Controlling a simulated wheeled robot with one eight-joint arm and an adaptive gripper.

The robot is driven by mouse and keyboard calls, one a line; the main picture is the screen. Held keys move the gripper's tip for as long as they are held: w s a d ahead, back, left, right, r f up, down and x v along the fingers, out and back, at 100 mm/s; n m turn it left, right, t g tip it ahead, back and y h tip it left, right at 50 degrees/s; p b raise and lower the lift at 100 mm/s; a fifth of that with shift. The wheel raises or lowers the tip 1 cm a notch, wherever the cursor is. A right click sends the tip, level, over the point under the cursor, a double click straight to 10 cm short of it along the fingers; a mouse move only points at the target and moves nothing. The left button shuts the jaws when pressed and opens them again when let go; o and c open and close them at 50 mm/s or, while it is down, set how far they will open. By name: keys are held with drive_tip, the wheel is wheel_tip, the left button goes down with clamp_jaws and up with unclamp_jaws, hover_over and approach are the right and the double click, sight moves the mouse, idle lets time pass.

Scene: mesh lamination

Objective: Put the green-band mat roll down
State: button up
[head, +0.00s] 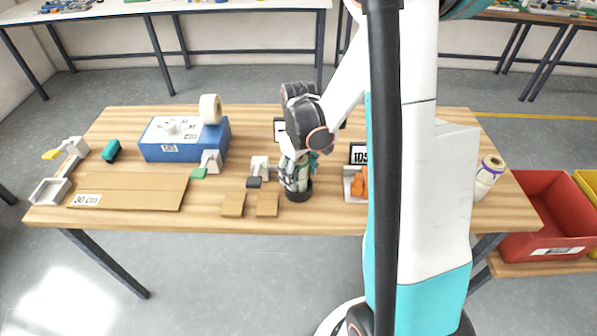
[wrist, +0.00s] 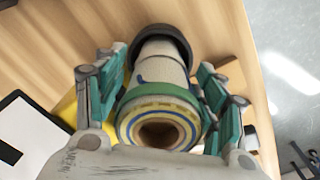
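The green-band mat roll (wrist: 160,100) is a pale roll with a green band and blue and yellow rings around its hollow near end. Its far end sits in a dark round holder (wrist: 164,38). In the head view the roll (head: 296,173) stands upright, with its dark holder (head: 298,195) on the wooden table. My gripper (wrist: 164,75) is around the roll, one teal finger on each side. The fingers look open, with narrow gaps beside the roll's pale body. Contact nearer the palm is hard to judge. In the head view my gripper (head: 300,158) points down and partly covers the roll.
A second roll (head: 488,175) stands at the table's right end. A red bin (head: 546,205) is right of the table.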

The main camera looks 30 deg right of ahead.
wheel_tip(320, 180, up, 12)
drive_tip(key=p, duration=0.4)
drive_tip(key=shift+r, duration=0.2)
drive_tip(key=shift+c, duration=0.4)
idle(0.9)
